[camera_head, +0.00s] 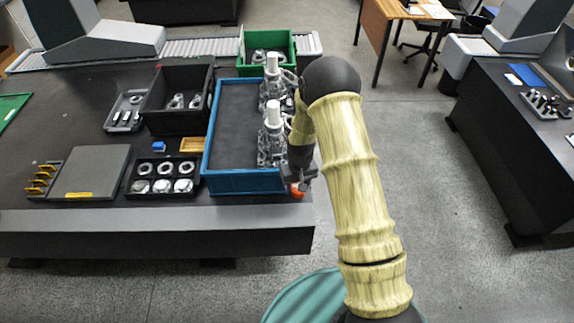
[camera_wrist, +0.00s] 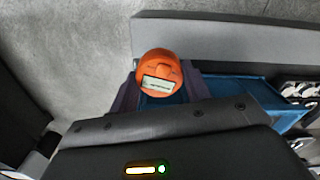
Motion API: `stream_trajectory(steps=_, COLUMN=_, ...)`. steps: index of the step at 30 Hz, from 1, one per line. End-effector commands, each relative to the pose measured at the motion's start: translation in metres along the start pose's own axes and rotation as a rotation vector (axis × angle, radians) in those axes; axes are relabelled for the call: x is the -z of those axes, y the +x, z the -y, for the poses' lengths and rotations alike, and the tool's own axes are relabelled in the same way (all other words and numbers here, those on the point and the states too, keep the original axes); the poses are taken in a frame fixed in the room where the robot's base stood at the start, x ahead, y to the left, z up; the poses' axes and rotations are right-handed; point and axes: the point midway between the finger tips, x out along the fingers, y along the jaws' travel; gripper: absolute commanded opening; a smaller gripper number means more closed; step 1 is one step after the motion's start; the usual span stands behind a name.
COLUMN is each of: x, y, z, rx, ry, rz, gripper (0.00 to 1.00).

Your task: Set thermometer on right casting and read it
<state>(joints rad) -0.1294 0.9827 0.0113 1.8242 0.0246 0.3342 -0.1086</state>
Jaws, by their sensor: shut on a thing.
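An orange thermometer (camera_wrist: 158,72) with a small pale display shows in the wrist view, between the fingers of my gripper (camera_wrist: 160,90). My gripper is shut on it. In the head view the orange thermometer (camera_head: 297,190) shows just below my gripper (camera_head: 301,180), at the near right corner of the blue tray. Two metal castings with white cylinders on top stand along the tray's right side: a nearer casting (camera_head: 272,146) and a farther casting (camera_head: 270,88). My arm partly covers their right side. The display's reading is too small to read.
The blue tray (camera_head: 245,184) has bare floor on its left. A green bin (camera_head: 292,46), a black bin (camera_head: 152,112), a parts tray (camera_head: 135,188) and a grey plate (camera_head: 90,172) share the dark table. Its right edge lies close to my gripper; open floor is beyond.

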Motion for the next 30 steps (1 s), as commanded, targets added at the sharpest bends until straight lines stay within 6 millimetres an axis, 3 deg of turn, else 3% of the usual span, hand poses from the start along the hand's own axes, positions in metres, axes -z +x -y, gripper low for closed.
stream_trajectory(steps=1, x=-0.013, y=0.029, z=-0.009, rx=0.000, ry=0.030, rz=0.012, gripper=0.20)
stream_trajectory(steps=6, x=-0.052, y=0.105, z=-0.034, rx=-0.005, ry=0.128, rz=0.012, gripper=0.20)
stream_trajectory(steps=9, x=-0.075, y=0.140, z=-0.044, rx=-0.010, ry=0.175, rz=0.009, gripper=0.20)
stream_trajectory(steps=12, x=-0.092, y=0.161, z=-0.049, rx=-0.014, ry=0.207, rz=0.006, gripper=0.20)
stream_trajectory(steps=16, x=-0.099, y=0.170, z=-0.052, rx=-0.017, ry=0.223, rz=0.000, gripper=0.20)
stream_trajectory(steps=30, x=-0.099, y=0.170, z=-0.054, rx=-0.018, ry=0.224, rz=0.000, gripper=0.20)
